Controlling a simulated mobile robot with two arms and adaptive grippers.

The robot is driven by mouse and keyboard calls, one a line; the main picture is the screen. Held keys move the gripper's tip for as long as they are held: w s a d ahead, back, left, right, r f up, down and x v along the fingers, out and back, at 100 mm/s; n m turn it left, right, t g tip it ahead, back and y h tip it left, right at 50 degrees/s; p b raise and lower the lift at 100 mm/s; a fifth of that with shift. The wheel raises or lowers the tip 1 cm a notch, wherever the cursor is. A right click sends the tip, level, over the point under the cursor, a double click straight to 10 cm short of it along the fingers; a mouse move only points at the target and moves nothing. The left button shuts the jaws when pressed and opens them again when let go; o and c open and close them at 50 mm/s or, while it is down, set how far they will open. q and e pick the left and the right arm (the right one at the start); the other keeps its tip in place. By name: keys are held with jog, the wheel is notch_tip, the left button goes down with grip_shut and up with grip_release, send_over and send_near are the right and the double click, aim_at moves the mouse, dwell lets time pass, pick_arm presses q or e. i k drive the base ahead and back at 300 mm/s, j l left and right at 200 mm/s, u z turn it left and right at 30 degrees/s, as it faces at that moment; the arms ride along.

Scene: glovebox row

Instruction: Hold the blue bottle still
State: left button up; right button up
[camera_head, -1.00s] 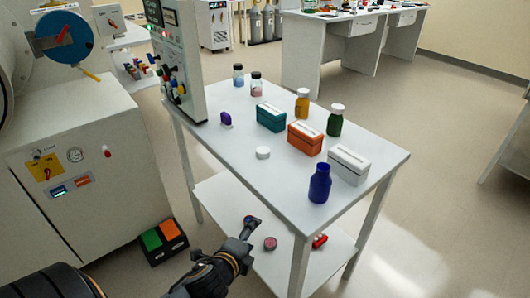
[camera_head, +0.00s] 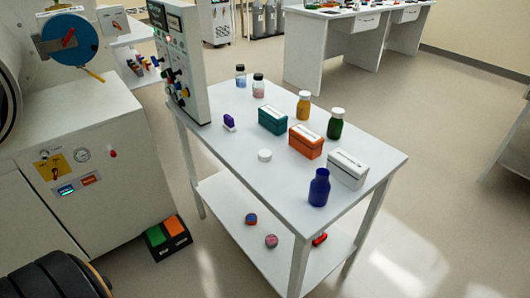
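The blue bottle (camera_head: 319,188) stands upright and without a cap on the white table, near its front right corner. A white round cap (camera_head: 264,155) lies on the table to the left of it. Nothing touches the bottle. Part of my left arm (camera_head: 58,278) shows at the bottom left corner, but its gripper is out of the picture. My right gripper is not in view.
A white box (camera_head: 347,169) stands close behind the bottle, with orange (camera_head: 305,141) and teal (camera_head: 272,120) boxes further back. Green (camera_head: 335,124) and amber (camera_head: 304,105) bottles stand behind. A control panel (camera_head: 183,62) rises at the table's left end. The front tabletop is clear.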

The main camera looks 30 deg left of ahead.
aim_at(320, 187)
jog(key=u, duration=0.45)
jog(key=i+l+u, duration=0.15)
jog(key=l+u, duration=0.25)
jog(key=i+l+u, duration=0.15)
jog(key=u, duration=0.25)
jog(key=l+u, duration=0.65)
jog(key=l, duration=2)
jog(key=i, duration=0.05)
